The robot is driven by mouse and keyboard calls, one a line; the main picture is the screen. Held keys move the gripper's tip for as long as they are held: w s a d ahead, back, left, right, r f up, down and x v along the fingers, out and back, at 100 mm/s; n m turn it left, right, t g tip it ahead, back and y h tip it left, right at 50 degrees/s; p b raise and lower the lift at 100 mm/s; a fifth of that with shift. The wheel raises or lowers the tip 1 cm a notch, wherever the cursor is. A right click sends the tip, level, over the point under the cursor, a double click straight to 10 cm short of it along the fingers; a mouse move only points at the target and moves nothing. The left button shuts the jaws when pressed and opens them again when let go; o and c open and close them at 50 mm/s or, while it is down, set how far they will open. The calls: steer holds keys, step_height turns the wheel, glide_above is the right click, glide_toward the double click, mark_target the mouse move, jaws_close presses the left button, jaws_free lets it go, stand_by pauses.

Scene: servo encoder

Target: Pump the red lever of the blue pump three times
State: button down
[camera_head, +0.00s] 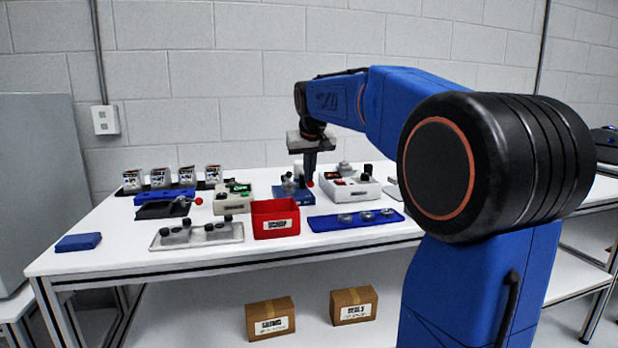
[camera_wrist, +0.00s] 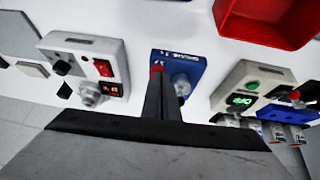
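The blue pump (camera_head: 293,195) stands on the bench, below my gripper; in the wrist view its blue base (camera_wrist: 186,58) with white lettering lies just beyond my fingers. Its red lever knob (camera_head: 309,184) shows at the right side of the pump, right by my fingertips; in the wrist view the red knob (camera_wrist: 157,68) is at the fingertips. My gripper (camera_head: 309,176) points down with its dark fingers close together. In the wrist view the fingers (camera_wrist: 164,82) look shut, hiding most of the lever. I cannot tell whether they touch the knob.
A red bin (camera_head: 275,229) and a blue tray with round parts (camera_head: 328,224) stand in front. A white switch box (camera_head: 352,193) is to the right, a box with a green display (camera_head: 234,203) to the left. A grey plate with knobs (camera_head: 180,241) lies front left.

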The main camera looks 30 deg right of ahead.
steer(key=v, duration=1.2)
steer(key=shift+a, duration=0.25)
steer(key=shift+s+r, duration=0.1)
steer(key=w+d+r+g, duration=0.1)
steer(key=w+r+g, duration=0.1)
steer(key=w+r, duration=0.3)
steer(key=shift+d+y, duration=0.25)
steer(key=shift+y, duration=0.15)
steer(key=x, duration=0.8)
steer(key=s+x, duration=0.1)
steer(key=x, duration=0.3)
steer(key=shift+s+d+f, duration=0.15)
steer(key=shift+d+f, duration=0.2)
steer(key=shift+f, duration=0.6)
